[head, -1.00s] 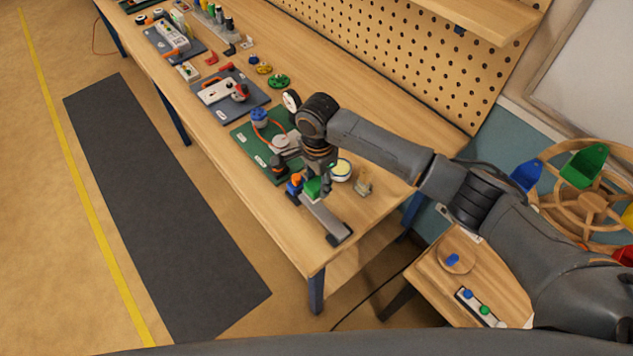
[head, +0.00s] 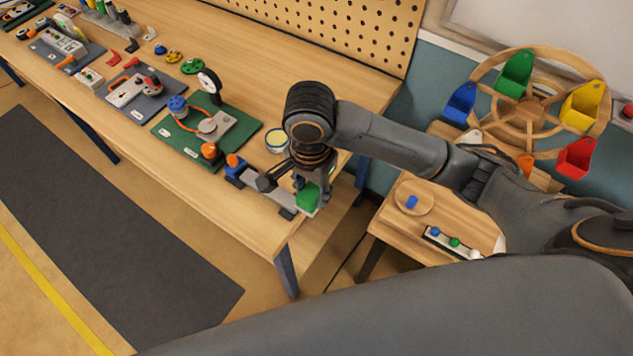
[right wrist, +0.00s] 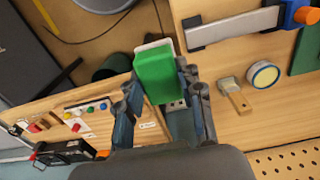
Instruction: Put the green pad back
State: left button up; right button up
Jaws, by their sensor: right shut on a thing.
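The green pad (head: 308,196) is a small block held in my right gripper (head: 314,186), above the bench's near right end. In the right wrist view the green pad (right wrist: 156,75) sits between the two fingers, with a pale layer along its far edge. The fingers are shut on it. A flat grey metal bar (right wrist: 235,27) lies on the bench, with a blue holder and orange knob (head: 235,162) at one end. The pad is apart from the bar in the wrist view. My left gripper is not in view.
A tin (head: 277,141) stands behind the bar, with a brush (right wrist: 238,98) beside it. A green board (head: 185,142) with a dial gauge lies to the left. A side table (head: 455,215) and a wheel with coloured bins (head: 530,118) stand at right.

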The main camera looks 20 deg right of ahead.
jog(key=shift+s+d, duration=0.25)
jog(key=shift+d, duration=0.05)
jog(key=shift+w+d+f, duration=0.2)
jog(key=shift+w, duration=0.1)
jog(key=w+d+f, duration=0.1)
jog(key=w+f, duration=0.1)
jog(key=w, duration=0.2)
jog(key=w+d+f, duration=0.1)
jog(key=w+f, duration=0.2)
jog(key=w, duration=0.1)
jog(key=w+d+f, duration=0.1)
jog(key=w+f, duration=0.2)
jog(key=shift+w+d+f+p, duration=0.15)
jog(key=shift+w+p, duration=0.25)
jog(key=shift+w+f, duration=0.15)
jog(key=shift+f, duration=0.05)
jog(key=shift+w+d+f, duration=0.1)
jog(key=shift+w+f, duration=0.05)
jog(key=shift+f, duration=0.8)
jog(key=shift+w+f, duration=0.1)
jog(key=shift+f, duration=0.8)
jog(key=shift+f, duration=0.1)
jog(key=o, duration=1)
